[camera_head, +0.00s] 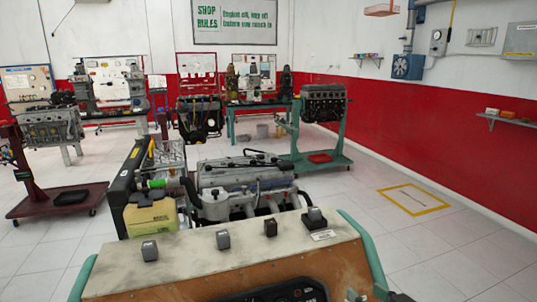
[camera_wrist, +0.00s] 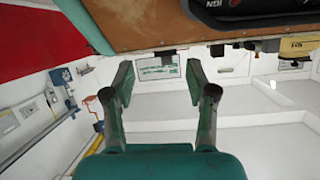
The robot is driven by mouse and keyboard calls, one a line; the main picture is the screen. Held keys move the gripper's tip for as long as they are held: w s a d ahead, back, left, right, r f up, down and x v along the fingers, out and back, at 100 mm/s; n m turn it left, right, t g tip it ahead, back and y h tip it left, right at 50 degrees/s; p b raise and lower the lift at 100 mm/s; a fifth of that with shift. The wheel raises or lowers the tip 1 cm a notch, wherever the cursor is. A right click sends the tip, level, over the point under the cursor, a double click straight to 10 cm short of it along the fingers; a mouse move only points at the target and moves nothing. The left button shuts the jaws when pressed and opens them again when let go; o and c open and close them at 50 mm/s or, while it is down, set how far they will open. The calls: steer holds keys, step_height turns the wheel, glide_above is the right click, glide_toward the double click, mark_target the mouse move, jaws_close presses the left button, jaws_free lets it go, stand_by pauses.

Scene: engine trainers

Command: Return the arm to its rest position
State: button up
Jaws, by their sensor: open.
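My gripper (camera_wrist: 159,80) shows in the wrist view with its two fingers spread wide apart and nothing between them. The wrist picture appears upside down. The wooden edge of the trainer console (camera_wrist: 150,38) crosses the top of that view, beyond the fingertips. In the head view, the console (camera_head: 225,255) fills the lower front, with several switches on its worn top and a dark gauge panel (camera_head: 275,292). I cannot make out my gripper in the head view.
A grey engine (camera_head: 245,178) stands right behind the console, with a yellow container (camera_head: 150,216) at its left. Other engines on stands (camera_head: 324,103) stand farther back. Open tiled floor lies at the right, around a yellow floor marking (camera_head: 413,199).

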steer(key=s+a+f+m+h, duration=0.1)
steer(key=s+f+m+h, duration=0.2)
steer(key=s+f, duration=1.5)
steer(key=s+a+r+n+t, duration=0.1)
steer(key=s, duration=2.2)
steer(key=shift+s+a+r+h, duration=0.15)
steer(key=shift+a+r+h, duration=0.1)
steer(key=shift+r+h, duration=0.05)
